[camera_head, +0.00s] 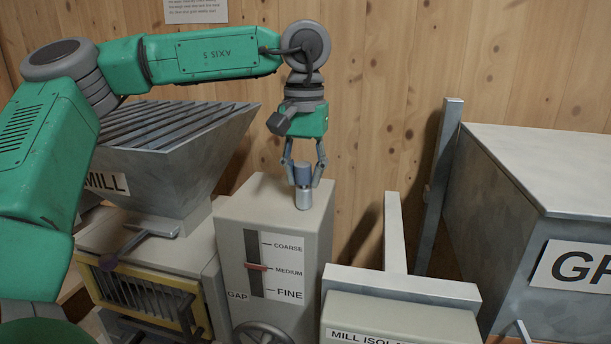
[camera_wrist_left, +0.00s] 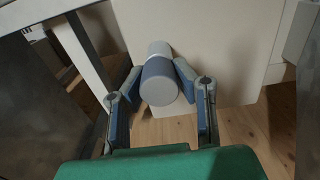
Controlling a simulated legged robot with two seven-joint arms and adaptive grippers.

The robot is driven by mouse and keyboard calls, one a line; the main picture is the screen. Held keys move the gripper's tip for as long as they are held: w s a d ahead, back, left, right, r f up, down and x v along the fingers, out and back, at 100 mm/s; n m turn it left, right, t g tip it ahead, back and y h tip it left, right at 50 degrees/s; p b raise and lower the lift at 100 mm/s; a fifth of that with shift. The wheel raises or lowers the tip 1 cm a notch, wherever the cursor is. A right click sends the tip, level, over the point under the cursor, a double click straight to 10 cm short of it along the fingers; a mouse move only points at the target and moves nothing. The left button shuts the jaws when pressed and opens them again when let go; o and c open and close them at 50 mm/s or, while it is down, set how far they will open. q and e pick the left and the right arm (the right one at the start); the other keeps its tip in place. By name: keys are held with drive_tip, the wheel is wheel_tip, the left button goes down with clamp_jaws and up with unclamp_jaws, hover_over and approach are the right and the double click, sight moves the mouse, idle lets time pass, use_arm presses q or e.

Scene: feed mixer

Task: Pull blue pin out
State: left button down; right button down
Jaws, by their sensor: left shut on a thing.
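The blue pin (camera_head: 303,196) has a blue head and a silver-grey shaft. It stands upright at the top of the grey gap box (camera_head: 240,205). I cannot tell whether its lower end is still in the box or just above it. My left gripper (camera_head: 303,174) points down from above, with its two fingers closed on either side of the blue head. In the left wrist view the pin (camera_wrist_left: 159,55) lies between the fingertips (camera_wrist_left: 160,80), which press on its blue part. My right gripper is not in view.
The mill hopper (camera_head: 190,150) stands left of the gap box. A red slider (camera_head: 257,267) sits at medium on the box front, with a handwheel (camera_head: 263,333) below. The mill isolator box (camera_head: 400,315) and a large grey bin (camera_head: 545,180) stand at right. A wooden wall (camera_head: 375,100) is behind.

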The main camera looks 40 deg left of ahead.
use_arm(q)
drive_tip(key=shift+r, duration=0.75)
drive_tip(key=shift+r, duration=0.3)
drive_tip(key=shift+r, duration=2.4)
